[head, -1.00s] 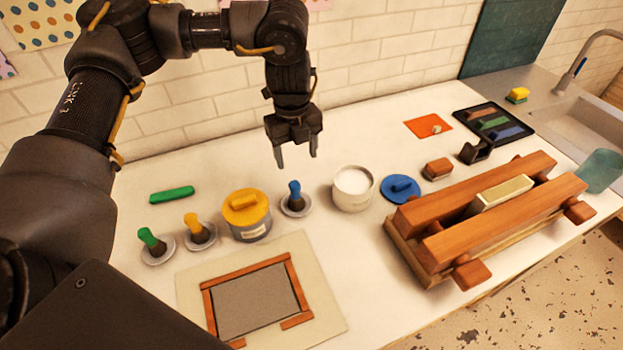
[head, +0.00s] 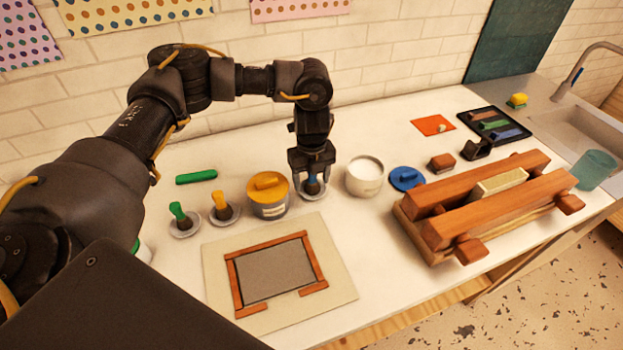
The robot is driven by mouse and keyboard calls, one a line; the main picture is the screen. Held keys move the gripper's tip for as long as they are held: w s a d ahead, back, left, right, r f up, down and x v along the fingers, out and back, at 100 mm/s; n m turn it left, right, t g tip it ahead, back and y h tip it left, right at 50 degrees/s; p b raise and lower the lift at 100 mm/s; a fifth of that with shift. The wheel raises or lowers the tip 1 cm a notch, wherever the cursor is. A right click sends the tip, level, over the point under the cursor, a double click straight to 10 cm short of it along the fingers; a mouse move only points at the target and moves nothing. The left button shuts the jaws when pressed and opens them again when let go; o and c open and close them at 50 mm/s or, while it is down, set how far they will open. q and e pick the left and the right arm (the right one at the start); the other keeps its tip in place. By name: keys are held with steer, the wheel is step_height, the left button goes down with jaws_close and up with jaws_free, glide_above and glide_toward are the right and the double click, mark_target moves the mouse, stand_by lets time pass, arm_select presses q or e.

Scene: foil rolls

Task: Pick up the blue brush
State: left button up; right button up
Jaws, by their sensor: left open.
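The blue brush (head: 313,186) stands upright, bristles down, on a small round metal dish (head: 308,195) on the white counter. Its blue handle is partly hidden by my gripper. My left gripper (head: 312,178) points straight down over the brush, with its open fingers on either side of the handle. I cannot tell whether the fingers touch it. My right gripper is not in view.
A yellow-lidded tin (head: 268,207) stands close on the left and a white open pot (head: 364,178) on the right. A framed board (head: 275,272) lies in front. A wooden press (head: 485,206) fills the right side.

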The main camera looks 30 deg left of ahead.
arm_select(q)
steer(key=shift+w+f, duration=0.3)
steer(key=shift+f, duration=0.1)
steer(key=shift+s+r, duration=0.15)
steer(key=shift+s, duration=0.05)
steer(key=c, duration=0.4)
steer(key=shift+w, duration=0.1)
steer(key=c, duration=0.7)
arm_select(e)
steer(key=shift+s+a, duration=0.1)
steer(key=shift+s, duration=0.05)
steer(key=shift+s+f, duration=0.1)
